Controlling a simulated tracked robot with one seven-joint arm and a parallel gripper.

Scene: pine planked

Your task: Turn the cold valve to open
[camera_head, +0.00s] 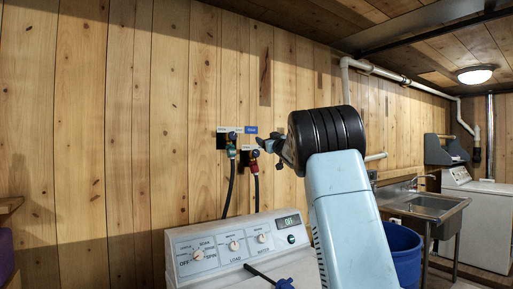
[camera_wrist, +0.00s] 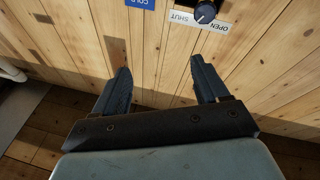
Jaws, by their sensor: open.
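The cold valve is a dark blue-grey round knob (camera_wrist: 205,12) at the top edge of the wrist view, beside a white OPEN/SHUT label (camera_wrist: 199,20) and a blue COLD label (camera_wrist: 141,3). In the head view its knob (camera_head: 233,136) sits on the wall, with the blue label (camera_head: 251,130) to its right and a teal hose fitting (camera_head: 231,152) below. Which way the knob points is too small to tell. My gripper (camera_wrist: 161,80) is open and empty, apart from the knob. In the head view my gripper (camera_head: 269,144) is right of the valve, partly hidden by my wrist.
A second valve knob (camera_head: 254,153) with a red hose fitting (camera_head: 254,168) is just right of and below the first. Dark hoses (camera_head: 229,192) hang behind the washing machine (camera_head: 212,254). A blue bin (camera_head: 403,252) and a metal sink (camera_head: 428,205) stand at the right.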

